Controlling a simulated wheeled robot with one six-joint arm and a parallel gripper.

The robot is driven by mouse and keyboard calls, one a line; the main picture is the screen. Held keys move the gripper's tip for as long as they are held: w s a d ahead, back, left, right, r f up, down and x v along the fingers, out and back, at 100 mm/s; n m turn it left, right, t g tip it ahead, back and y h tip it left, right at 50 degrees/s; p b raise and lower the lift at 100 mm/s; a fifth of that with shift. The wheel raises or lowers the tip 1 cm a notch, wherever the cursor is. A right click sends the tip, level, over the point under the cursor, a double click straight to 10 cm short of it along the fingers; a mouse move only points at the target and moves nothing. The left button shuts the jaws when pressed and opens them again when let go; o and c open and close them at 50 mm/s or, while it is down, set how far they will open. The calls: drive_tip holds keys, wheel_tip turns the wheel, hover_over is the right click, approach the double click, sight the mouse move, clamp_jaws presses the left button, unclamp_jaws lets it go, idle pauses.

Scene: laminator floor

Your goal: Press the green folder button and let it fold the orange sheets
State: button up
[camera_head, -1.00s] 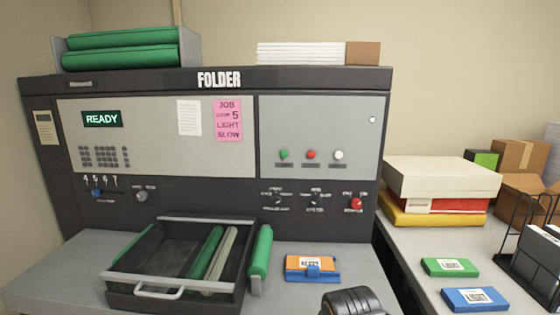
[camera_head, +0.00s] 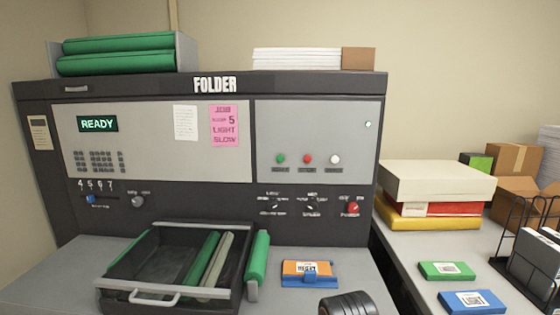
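The folder machine (camera_head: 160,215) stands ahead with its display (camera_head: 97,124) reading READY. On its right panel, the green button (camera_head: 280,159) sits left of a red button (camera_head: 307,159) and a white button (camera_head: 335,159). A small orange stack with a label (camera_head: 300,268) lies on a blue holder (camera_head: 310,281) on the front shelf; I cannot tell whether it is the orange sheets. A dark rounded part (camera_head: 347,304), seemingly of my arm, shows at the bottom edge. My gripper's fingers are not in view.
An open black tray (camera_head: 125,268) with a handle holds green and grey rollers; another green roller (camera_head: 259,258) stands beside it. A red knob (camera_head: 353,208) is low on the right. Green (camera_head: 446,271) and blue (camera_head: 472,301) packs lie on the side table.

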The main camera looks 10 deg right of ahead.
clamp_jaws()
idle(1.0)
